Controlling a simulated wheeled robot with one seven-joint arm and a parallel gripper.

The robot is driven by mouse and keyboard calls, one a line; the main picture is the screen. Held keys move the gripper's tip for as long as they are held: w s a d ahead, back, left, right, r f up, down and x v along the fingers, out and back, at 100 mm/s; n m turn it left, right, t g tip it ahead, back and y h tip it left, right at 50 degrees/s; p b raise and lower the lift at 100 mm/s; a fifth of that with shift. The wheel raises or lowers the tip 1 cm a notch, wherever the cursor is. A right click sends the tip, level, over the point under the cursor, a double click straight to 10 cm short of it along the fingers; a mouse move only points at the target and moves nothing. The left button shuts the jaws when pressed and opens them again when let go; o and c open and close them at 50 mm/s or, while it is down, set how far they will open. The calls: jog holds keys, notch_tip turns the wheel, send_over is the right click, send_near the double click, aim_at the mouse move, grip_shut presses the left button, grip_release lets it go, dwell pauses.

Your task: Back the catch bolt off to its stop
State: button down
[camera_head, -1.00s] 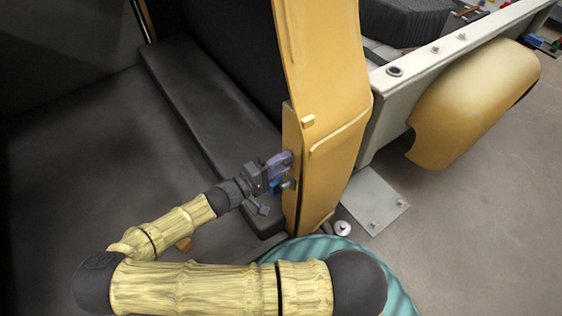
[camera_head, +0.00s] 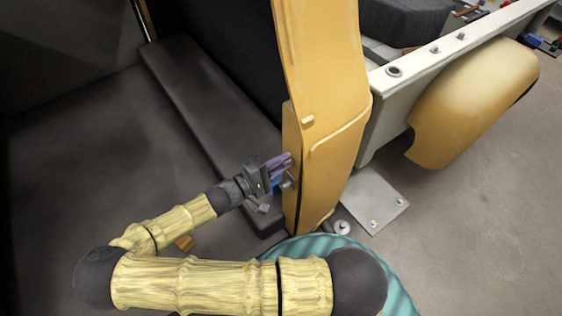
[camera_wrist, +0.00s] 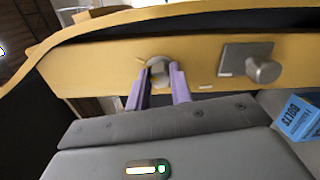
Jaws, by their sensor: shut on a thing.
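The catch bolt (camera_wrist: 158,64) shows in the wrist view as a round grey head on the edge of a yellow door panel (camera_wrist: 110,66). My gripper (camera_wrist: 159,80) has its two purple fingers on either side of the bolt head and is shut on it. The fingers partly cover the head, and how far the bolt stands out is hard to tell. In the head view my gripper (camera_head: 284,163) reaches the left edge of the upright yellow panel (camera_head: 330,90), and the bolt itself is hidden there.
A grey plate with a stubby round stud (camera_wrist: 262,70) sits right of the bolt in the wrist view. A blue box marked BOLTS (camera_wrist: 298,118) is at the right. A dark step (camera_head: 205,95) runs behind the gripper. A metal plate (camera_head: 374,200) lies on the floor beside the panel.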

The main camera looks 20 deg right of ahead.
jog(key=n+p, duration=0.6)
jog(key=n, duration=1.6)
jog(key=shift+n, duration=0.3)
jog(key=c, duration=1.3)
grip_release()
jog(key=shift+o, duration=0.2)
jog(key=shift+a, duration=0.1)
